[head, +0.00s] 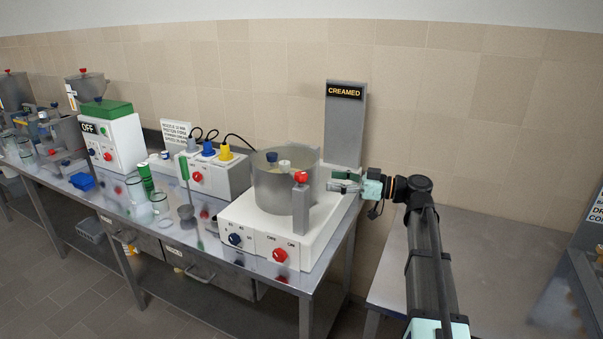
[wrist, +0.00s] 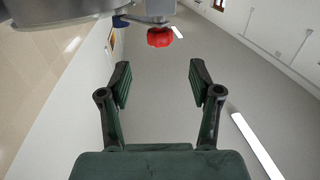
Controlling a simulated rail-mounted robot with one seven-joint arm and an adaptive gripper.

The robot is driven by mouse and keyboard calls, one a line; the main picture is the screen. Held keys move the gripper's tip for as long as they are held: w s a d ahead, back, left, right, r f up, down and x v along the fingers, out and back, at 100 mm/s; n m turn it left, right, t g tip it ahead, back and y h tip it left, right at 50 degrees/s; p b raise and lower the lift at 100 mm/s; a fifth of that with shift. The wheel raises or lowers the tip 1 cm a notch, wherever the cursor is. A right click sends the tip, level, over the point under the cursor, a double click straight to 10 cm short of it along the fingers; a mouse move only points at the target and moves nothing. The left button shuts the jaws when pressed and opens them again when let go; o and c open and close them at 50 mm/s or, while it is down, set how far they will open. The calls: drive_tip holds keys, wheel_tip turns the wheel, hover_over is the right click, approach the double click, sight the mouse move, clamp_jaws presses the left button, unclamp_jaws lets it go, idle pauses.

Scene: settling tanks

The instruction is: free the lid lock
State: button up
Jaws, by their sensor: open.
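The grey settling tank (head: 272,190) stands on a white base unit (head: 262,232) in front of a grey panel reading "CREAMED" (head: 345,125). A red knob (head: 301,177) tops a grey post (head: 301,212) at the tank's front right; it may be the lid lock, but I cannot tell for certain. My gripper (head: 345,187) is just right of the tank and post. In the wrist view my gripper (wrist: 160,78) is open with nothing between its fingers. A red knob (wrist: 160,37) shows above and beyond the fingertips, apart from them, below a grey part.
The base front carries a blue knob (head: 236,239) and a red knob (head: 280,255). Left are a white box with coloured plugs (head: 215,175), glassware and a green-topped unit (head: 112,140). A mostly bare metal table (head: 490,260) is at right.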

sight(302, 174)
drive_tip(key=p+x, duration=0.3)
drive_tip(key=x, duration=0.7)
drive_tip(key=shift+w+a+f, duration=0.1)
drive_tip(key=shift+a, duration=0.05)
clamp_jaws()
